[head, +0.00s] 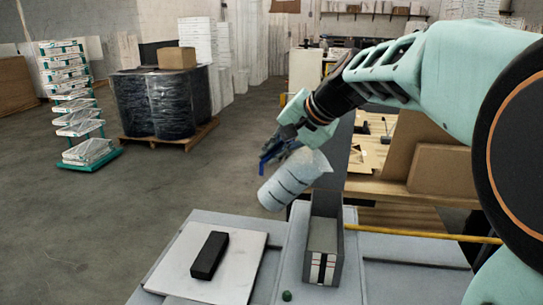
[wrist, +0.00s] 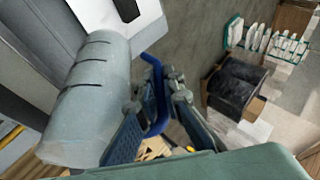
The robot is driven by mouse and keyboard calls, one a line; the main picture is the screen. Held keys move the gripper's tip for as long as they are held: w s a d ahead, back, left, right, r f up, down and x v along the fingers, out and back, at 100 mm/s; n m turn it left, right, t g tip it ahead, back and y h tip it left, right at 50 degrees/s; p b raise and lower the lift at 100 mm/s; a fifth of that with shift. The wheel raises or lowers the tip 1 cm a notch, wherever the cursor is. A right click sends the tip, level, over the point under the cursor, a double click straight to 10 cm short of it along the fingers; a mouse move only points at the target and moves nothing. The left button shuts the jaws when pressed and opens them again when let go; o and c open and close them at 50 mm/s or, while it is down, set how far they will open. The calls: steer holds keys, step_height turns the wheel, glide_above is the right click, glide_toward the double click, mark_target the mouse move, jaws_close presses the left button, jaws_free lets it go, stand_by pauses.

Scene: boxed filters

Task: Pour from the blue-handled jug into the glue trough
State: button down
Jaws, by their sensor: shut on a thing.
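The jug (head: 290,181) is a pale grey-blue cylinder with dark bands and a blue handle (head: 266,157). My gripper (head: 277,148) is shut on the handle and holds the jug in the air, strongly tilted. The jug (wrist: 90,95) and handle (wrist: 158,105) fill the middle and left of the wrist view, the handle between my fingers (wrist: 162,98). The glue trough appears to be the narrow grey open box (head: 339,263) on the table, below and right of the jug. I cannot see liquid or tell whether any is flowing.
A black block (head: 209,255) lies on a white board (head: 232,281) left of the trough. A small green object (head: 287,295) sits near the trough's front. A yellow rod (head: 420,234) runs to the right. A wooden bench with cardboard (head: 442,170) stands behind.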

steer(key=shift+d+r+y+b, duration=0.25)
steer(key=shift+y+b, duration=0.45)
steer(key=shift+b, duration=1.2)
stand_by(1.3)
steer(key=shift+s+d+f+m+t+y+b, duration=0.1)
steer(key=shift+d+m+t+y+b, duration=0.3)
steer(key=shift+b, duration=1.1)
steer(key=shift+s+d+f+t+y+b, duration=0.15)
steer(key=shift+y+b, duration=0.55)
steer(key=shift+b, duration=0.8)
stand_by(1.8)
